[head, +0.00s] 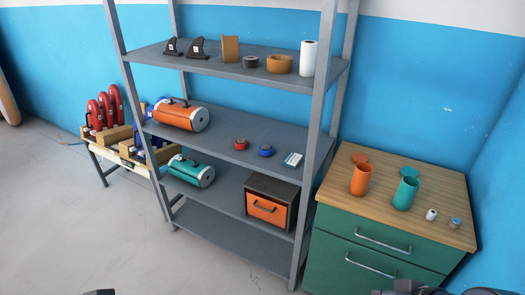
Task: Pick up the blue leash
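A small round blue item (266,150), which looks like the coiled blue leash, lies on the second shelf from the top of the grey rack. A similar red item (240,144) lies just to its left, apart from it. Only a dark tip of my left gripper (99,292) shows at the bottom left edge. Part of my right gripper (408,288) shows at the bottom edge, in front of the green cabinet. Both are far from the blue item, and their fingers are mostly cut off.
The grey rack (316,130) has upright posts. An orange cylinder (180,115) and a small white-and-blue box (292,160) share the blue item's shelf. A green cabinet (335,250) with cups on top stands to the right. The floor (60,220) at left is clear.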

